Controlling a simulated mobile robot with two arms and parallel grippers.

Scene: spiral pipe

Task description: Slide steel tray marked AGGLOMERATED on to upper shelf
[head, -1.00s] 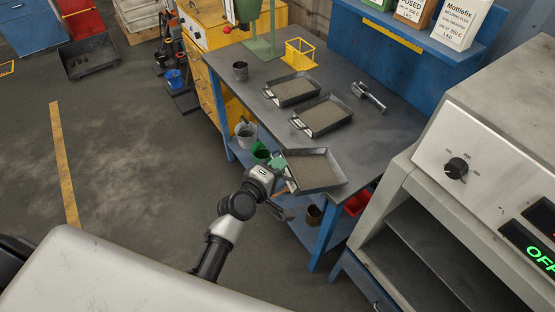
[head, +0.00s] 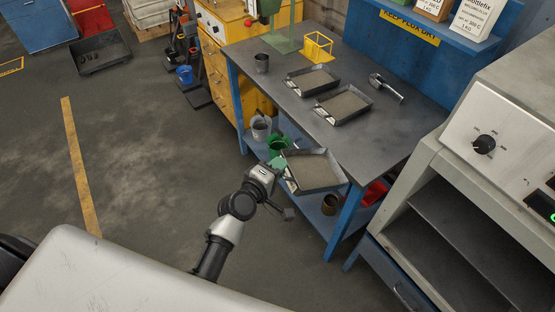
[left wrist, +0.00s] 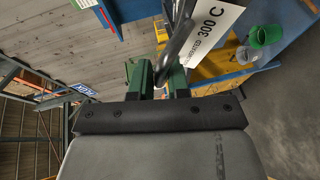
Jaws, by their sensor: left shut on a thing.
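A shallow steel tray (head: 316,172) filled with grey-brown material is held out in front of the workbench edge, slightly tilted in the picture. My left gripper (head: 278,167) is shut on its handle; in the left wrist view the bar-like handle (left wrist: 178,45) runs between the green finger pads (left wrist: 158,78). A white tag (left wrist: 212,30) there reads partly "...ERATED 300 C". The oven (head: 497,118) stands open-fronted at the right, with its upper shelf (head: 462,210) visible and empty where I can see it. My right gripper is not in view.
Two similar trays (head: 314,80) (head: 345,105) and a metal scoop (head: 386,88) lie on the workbench (head: 385,137). Buckets (head: 261,128) stand on its lower shelf. A blue bench leg (head: 345,222) is close to the held tray.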

